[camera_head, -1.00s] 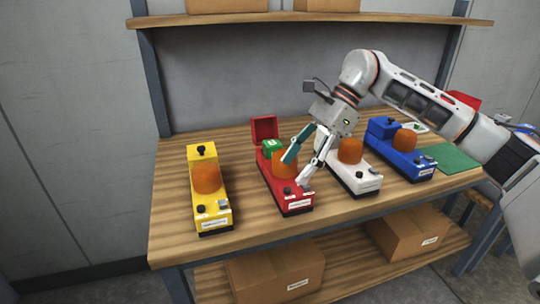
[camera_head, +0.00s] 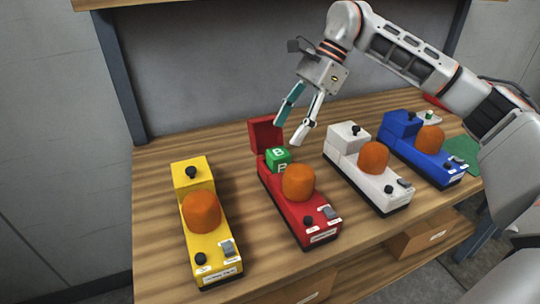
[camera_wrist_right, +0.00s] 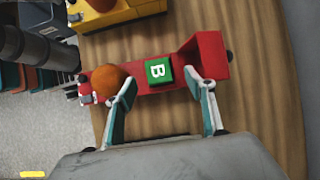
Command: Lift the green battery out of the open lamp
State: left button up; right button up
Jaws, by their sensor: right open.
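The open lamp is red (camera_head: 297,218), with an orange dome (camera_head: 298,183) and its lid (camera_head: 264,135) raised at the back. My right gripper (camera_head: 287,132) is open and empty above the back of the red lamp, apart from the battery. It also shows in the right wrist view (camera_wrist_right: 168,86). My left gripper is not in view.
A yellow lamp (camera_head: 190,172) stands to the left of the red one. A white lamp (camera_head: 344,141) and a blue lamp (camera_head: 401,123) stand to the right. Bare wooden table (camera_head: 155,212) lies between the lamps. A cardboard box (camera_head: 425,238) sits below the table.

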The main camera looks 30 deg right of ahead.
jog(key=x, duration=0.3)
jog(key=shift+s+f, duration=0.3)
jog(key=x, duration=0.3)
jog(key=shift+f+b, duration=0.3)
jog(key=shift+b, duration=0.1)
jog(key=shift+f, duration=0.2)
jog(key=shift+a, duration=0.1)
grip_shut()
jog(key=shift+w, duration=0.1)
jog(key=shift+r, duration=0.35)
notch_tip(320, 180, up, 13)
jog(key=p, duration=0.2)
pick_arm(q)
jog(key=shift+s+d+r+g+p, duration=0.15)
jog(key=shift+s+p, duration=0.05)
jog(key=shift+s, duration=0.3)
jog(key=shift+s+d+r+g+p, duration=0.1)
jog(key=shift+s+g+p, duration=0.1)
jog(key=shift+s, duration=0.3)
pick_arm(e)
notch_tip(320, 180, up, 6)
send_over(277, 152)
jog(key=shift+d+r, duration=0.15)
jog(key=shift+d, duration=0.05)
